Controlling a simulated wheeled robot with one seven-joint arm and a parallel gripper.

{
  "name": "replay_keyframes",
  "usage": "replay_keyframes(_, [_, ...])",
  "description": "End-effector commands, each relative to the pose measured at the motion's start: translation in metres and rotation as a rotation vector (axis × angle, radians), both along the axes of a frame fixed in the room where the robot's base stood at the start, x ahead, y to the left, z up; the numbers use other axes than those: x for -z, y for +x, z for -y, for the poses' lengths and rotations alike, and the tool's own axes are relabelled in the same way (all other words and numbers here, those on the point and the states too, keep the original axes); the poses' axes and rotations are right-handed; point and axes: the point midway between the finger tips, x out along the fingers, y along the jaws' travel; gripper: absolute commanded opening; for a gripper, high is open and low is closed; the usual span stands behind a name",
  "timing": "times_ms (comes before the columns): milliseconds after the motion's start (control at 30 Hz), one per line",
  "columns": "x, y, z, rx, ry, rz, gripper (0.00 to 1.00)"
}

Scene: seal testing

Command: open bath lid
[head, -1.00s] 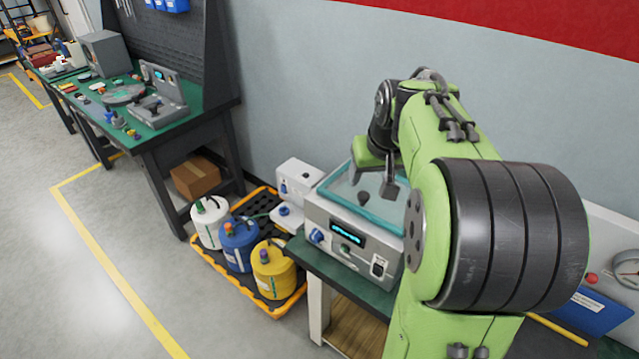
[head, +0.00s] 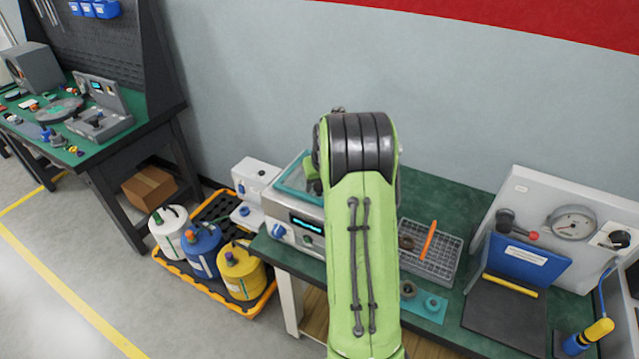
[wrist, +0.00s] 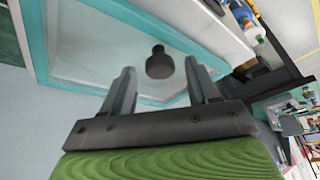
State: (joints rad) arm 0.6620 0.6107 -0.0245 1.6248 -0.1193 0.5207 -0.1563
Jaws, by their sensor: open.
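The bath (head: 283,222) is a grey box with a blue knob and a lit display. It stands at the left end of the green bench in the head view, partly hidden behind my arm. Its lid (wrist: 95,45) is a clear pane with a teal frame and looks closed. A dark round knob (wrist: 159,63) stands on the lid in the wrist view. My gripper (wrist: 158,80) is open, its two fingers on either side of the knob with gaps on both sides. Whether the fingertips reach past the knob's height I cannot tell. The head view hides the fingers behind my arm.
A wire basket (head: 432,254) with an orange handle lies right of the bath. A white dispenser (head: 252,178) stands left of the bath, above jugs on a yellow-edged tray (head: 185,262).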

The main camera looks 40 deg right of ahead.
Motion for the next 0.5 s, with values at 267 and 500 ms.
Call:
replay_keyframes(267, [0.0052,0.0024,0.0008,-0.001,-0.001,0.001,0.60])
replay_keyframes(500, [0.0050,0.0023,0.0007,-0.001,-0.001,0.001,0.29])
